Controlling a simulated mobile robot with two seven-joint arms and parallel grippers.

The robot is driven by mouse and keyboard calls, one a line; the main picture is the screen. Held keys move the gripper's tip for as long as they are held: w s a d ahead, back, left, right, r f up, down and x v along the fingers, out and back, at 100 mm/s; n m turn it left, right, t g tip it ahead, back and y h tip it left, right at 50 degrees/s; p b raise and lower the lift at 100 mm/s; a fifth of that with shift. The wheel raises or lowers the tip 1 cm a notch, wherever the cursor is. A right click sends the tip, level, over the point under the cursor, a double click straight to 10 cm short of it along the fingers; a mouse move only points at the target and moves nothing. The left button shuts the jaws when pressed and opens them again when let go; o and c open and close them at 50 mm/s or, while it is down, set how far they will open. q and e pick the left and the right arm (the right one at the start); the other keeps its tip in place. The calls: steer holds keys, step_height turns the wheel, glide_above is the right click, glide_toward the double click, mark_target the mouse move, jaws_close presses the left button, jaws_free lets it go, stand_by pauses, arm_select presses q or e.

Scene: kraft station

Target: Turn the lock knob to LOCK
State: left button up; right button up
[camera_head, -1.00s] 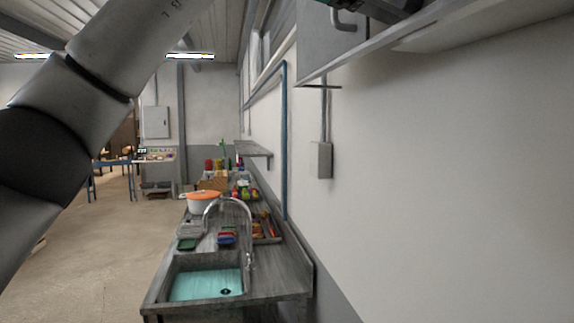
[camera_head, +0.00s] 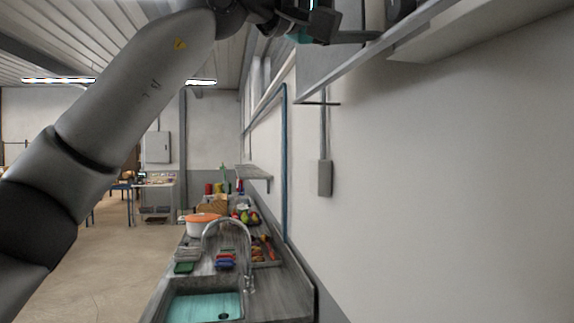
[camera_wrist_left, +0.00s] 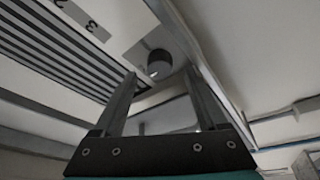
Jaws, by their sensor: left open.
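My left gripper (camera_head: 352,37) is at the top of the head view, beside the lower part of a grey wall cabinet (camera_head: 345,62). In the left wrist view the same gripper (camera_wrist_left: 160,74) is open, with its two fingers apart and nothing between them. A dark round knob (camera_wrist_left: 158,66) on a light panel shows beyond the fingertips, in line with the gap. I cannot tell whether the fingers touch it. No LOCK mark is readable. My right gripper is not in view.
In the wrist view, a slatted surface (camera_wrist_left: 50,45) and a label with a 3 (camera_wrist_left: 92,26) lie left of the knob. Below in the head view are a counter with a sink (camera_head: 205,306), a tap (camera_head: 228,225) and an orange-white pot (camera_head: 202,224). A conduit box (camera_head: 325,178) is on the wall.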

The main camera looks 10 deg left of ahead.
arm_select(q)
steer(key=b+v, duration=0.3)
steer(key=v, duration=1)
steer(key=w+a+f+n+t+b, duration=0.2)
steer(key=w+a+f+n, duration=0.1)
steer(key=w+f+n, duration=1.8)
steer(key=shift+w+f+n+t+h, duration=0.35)
steer(key=shift+f+n, duration=0.25)
steer(key=shift+f, duration=1.2)
steer(key=shift+s, duration=0.1)
